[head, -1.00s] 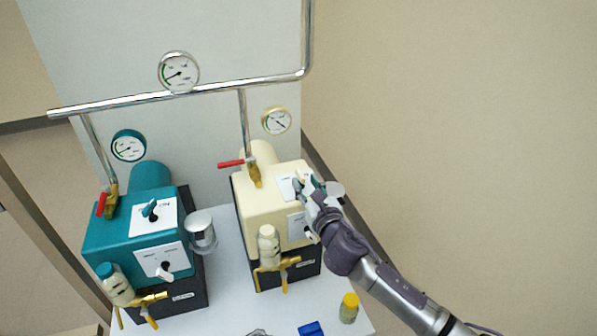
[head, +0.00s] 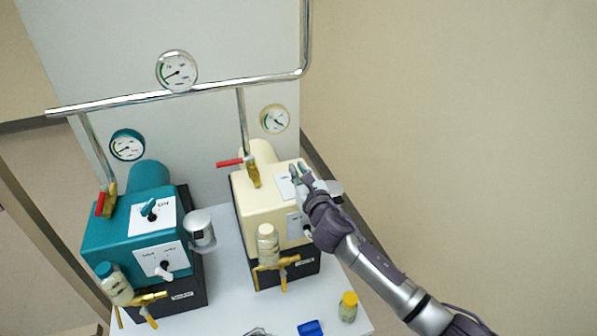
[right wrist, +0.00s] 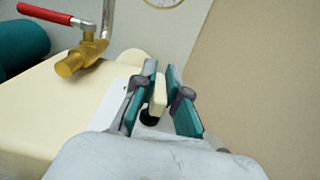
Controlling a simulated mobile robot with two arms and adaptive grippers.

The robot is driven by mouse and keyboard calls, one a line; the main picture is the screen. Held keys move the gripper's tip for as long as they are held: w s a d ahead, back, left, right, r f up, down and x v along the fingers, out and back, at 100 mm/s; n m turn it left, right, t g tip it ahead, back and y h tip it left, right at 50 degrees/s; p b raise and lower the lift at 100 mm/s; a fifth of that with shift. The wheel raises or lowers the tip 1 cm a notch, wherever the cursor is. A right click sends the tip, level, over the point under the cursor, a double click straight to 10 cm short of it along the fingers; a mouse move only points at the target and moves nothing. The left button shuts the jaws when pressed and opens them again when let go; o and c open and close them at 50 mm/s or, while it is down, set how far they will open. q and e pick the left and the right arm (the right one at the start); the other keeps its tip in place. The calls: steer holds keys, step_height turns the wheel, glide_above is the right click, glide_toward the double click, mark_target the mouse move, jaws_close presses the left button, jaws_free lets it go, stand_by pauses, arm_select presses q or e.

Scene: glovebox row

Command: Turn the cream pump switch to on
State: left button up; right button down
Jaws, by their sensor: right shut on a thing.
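The cream pump (head: 262,197) stands on the right of the white table, with a white switch plate (head: 285,185) on its top. My right gripper (head: 299,176) reaches over that plate from the right and hides the switch in the head view. In the right wrist view, the cream switch lever (right wrist: 158,96) stands between the teal-padded fingers of my right gripper (right wrist: 162,92), which is shut on it. The lever's dark base shows just below it. The plate's markings are too small to read.
The teal pump (head: 130,225) stands to the left with its own switches. A red-handled valve (head: 240,163) rises behind the cream pump, and a sample bottle (head: 268,245) hangs at its front. A yellow-capped vial (head: 348,307) and a blue item (head: 310,328) lie near the table's front.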

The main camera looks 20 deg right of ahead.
steer(key=m+h, duration=0.1)
steer(key=h, duration=0.1)
steer(key=shift+a+f+m+h, duration=0.1)
steer(key=shift+m+h, duration=0.3)
steer(key=m+h, duration=0.1)
steer(key=h, duration=0.1)
steer(key=m+g+h, duration=0.1)
steer(key=m+h, duration=0.1)
steer(key=shift+d+h+b, duration=0.2)
steer(key=shift+h+b, duration=0.1)
steer(key=shift+b, duration=0.05)
steer(key=c, duration=1.2)
jaws_free()
steer(key=v, duration=1.2)
